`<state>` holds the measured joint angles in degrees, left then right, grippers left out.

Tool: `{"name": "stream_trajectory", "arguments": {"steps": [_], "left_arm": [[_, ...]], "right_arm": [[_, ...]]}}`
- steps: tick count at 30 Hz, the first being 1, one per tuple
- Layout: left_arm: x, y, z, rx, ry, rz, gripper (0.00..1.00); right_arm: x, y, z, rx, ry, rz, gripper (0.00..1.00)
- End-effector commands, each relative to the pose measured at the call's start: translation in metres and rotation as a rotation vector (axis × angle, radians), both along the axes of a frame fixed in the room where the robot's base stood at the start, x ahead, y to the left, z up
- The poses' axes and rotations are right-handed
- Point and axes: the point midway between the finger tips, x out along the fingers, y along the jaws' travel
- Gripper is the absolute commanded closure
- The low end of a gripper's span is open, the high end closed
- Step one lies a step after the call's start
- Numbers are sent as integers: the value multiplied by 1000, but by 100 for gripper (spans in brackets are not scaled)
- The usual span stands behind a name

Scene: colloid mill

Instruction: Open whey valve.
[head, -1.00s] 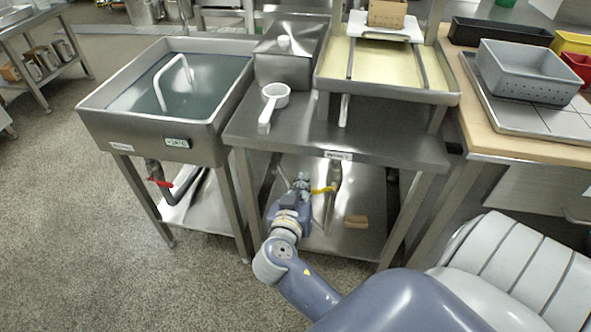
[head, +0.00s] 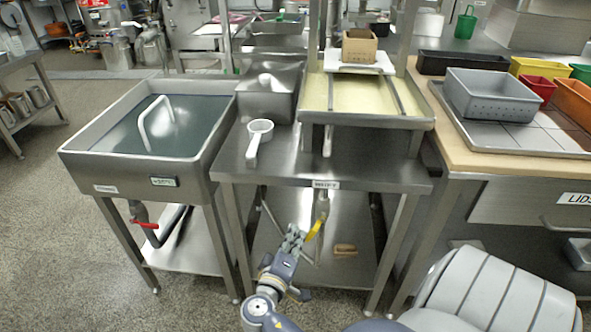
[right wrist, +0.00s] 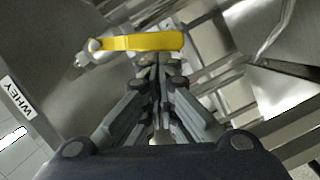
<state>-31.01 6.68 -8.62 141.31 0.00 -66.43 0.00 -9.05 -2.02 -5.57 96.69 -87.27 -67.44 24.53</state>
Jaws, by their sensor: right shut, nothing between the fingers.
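The whey valve has a yellow lever handle (head: 315,229) under the front edge of the middle steel table, below a WHEY label (head: 326,185). The lever slants down to the left from its metal pipe (head: 322,205). My right gripper (head: 297,230) is shut and empty, close to the left of the lever. In the right wrist view the lever (right wrist: 145,43) lies across the picture just beyond the closed fingertips (right wrist: 157,62); I cannot tell whether they touch. The WHEY label (right wrist: 14,97) shows at the left there. My left gripper is not in view.
A steel basin (head: 85,160) with a red-handled valve (head: 148,225) stands at left. A white ladle (head: 258,138) lies on the middle table (head: 370,172). A wooden brush (head: 345,249) lies on its lower shelf. Table legs stand on both sides of my right arm.

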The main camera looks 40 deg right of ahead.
Motion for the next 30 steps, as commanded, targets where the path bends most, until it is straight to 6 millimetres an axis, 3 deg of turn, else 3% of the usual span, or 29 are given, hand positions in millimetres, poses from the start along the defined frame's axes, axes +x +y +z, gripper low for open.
{"name": "stream_trajectory", "arguments": {"steps": [15, 30], "left_arm": [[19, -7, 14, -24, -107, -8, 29], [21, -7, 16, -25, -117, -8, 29]], "right_arm": [[-16, -14, -22, -240, 282, -1, 100], [-20, -17, -25, -294, 344, -1, 100]]}}
